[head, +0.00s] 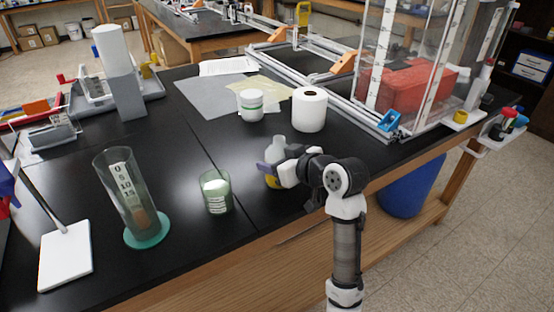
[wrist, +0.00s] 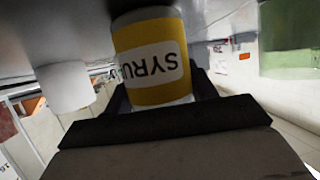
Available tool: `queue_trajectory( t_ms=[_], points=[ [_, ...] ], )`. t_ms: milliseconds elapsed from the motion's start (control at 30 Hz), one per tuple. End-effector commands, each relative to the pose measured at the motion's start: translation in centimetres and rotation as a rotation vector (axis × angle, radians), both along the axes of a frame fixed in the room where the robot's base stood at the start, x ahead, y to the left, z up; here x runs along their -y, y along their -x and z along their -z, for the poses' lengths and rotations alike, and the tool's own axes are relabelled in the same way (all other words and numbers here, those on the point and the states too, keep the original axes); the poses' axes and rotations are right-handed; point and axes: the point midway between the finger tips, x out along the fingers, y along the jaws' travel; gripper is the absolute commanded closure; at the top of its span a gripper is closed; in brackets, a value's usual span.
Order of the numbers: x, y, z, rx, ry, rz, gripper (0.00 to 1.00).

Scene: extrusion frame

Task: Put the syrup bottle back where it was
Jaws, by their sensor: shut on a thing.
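The syrup bottle (head: 271,183) is at the right front part of the black bench, with its yellow label partly hidden by my gripper (head: 272,169). In the wrist view the bottle (wrist: 150,60) shows a yellow label with a white patch reading "SYRU", upside down in that picture. My gripper (wrist: 158,108) is shut around the bottle's body. The bottle looks about upright in the head view. I cannot tell whether its base touches the bench.
A green-tinted glass jar (head: 215,191) stands left of the bottle, and a tall cylinder (head: 128,192) stands farther left. A paper roll (head: 309,109) and a white tub (head: 250,105) stand behind. An extrusion frame (head: 372,128) fills the back right. Bench between bottle and jar is clear.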

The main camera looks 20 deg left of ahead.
Motion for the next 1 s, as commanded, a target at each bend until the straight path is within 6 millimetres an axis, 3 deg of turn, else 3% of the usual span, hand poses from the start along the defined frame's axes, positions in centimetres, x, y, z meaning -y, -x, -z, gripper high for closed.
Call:
queue_trajectory(
  t_ms=[267, 300, 433, 800, 1000],
  points=[
    [0.0, 0.0, 0.4, 0.000, -0.001, 0.000, 0.71],
    [0.0, 0.0, 0.3, 0.000, 0.000, 0.000, 0.39],
    [0.0, 0.0, 0.3, 0.000, 0.000, 0.000, 0.22],
    [0.1, 0.0, -0.2, 0.000, 0.000, 0.001, 0.22],
    [3.0, 1.5, -1.3, 0.004, -0.001, 0.004, 0.22]
  ],
)
